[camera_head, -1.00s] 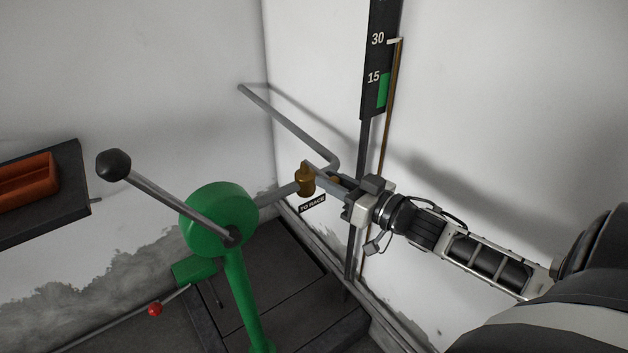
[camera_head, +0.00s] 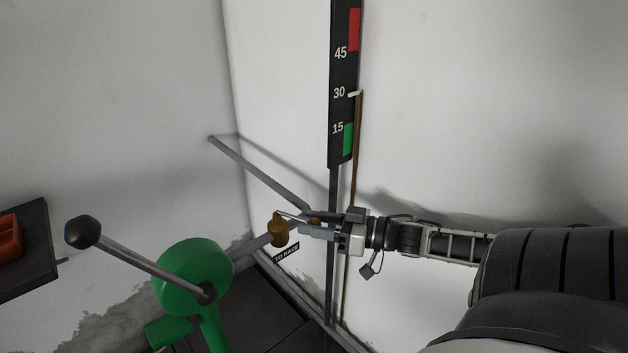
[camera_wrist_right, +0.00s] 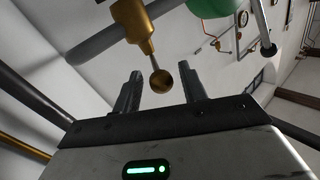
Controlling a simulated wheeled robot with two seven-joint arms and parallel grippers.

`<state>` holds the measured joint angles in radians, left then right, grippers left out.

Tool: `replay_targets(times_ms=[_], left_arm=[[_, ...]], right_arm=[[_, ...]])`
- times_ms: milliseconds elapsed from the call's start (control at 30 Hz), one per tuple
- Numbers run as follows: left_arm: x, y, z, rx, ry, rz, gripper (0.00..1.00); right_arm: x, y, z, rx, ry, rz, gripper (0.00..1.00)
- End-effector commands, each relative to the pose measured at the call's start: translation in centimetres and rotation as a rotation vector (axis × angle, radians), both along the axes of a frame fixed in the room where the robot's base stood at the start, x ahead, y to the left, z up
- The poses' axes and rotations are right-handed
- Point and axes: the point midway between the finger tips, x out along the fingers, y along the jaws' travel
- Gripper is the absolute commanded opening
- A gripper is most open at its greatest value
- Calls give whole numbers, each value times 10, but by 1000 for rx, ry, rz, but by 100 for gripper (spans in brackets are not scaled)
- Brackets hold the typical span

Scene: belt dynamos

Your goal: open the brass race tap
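The brass race tap (camera_head: 278,231) sits on a grey pipe near the wall corner, above a "TO RACE" label (camera_head: 287,253). In the right wrist view the brass tap body (camera_wrist_right: 134,24) carries a short lever with a round brass knob (camera_wrist_right: 161,81). My right gripper (camera_head: 304,226) reaches in from the right beside the tap. In its wrist view the right gripper (camera_wrist_right: 160,88) is open, with the knob between its two fingers and gaps on both sides. In the head view its fingers partly hide the lever. My left gripper is out of view.
A green machine (camera_head: 193,273) with a black-knobbed lever (camera_head: 83,232) stands left of the tap. A black gauge board (camera_head: 343,85) and a thin brass rod (camera_head: 353,170) run up the wall behind my right gripper. A dark shelf (camera_head: 38,248) holds an orange tray (camera_head: 10,236).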

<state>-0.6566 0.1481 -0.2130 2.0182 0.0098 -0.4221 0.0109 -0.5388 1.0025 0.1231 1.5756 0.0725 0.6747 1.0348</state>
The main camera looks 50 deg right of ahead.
Motion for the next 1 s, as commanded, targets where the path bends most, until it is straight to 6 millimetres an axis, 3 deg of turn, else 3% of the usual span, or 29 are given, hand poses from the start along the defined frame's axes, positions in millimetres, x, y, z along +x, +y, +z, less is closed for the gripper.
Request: replay_targets(times_ms=[267,467,800,1000], left_arm=[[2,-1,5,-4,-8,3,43],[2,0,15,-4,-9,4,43],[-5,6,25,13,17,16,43],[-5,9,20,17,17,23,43]], right_arm=[[0,1,4,0,-2,3,42],[-1,1,34,-2,-1,3,42],[-39,40,99,2,2,2,42],[-70,71,112,2,2,0,42]])
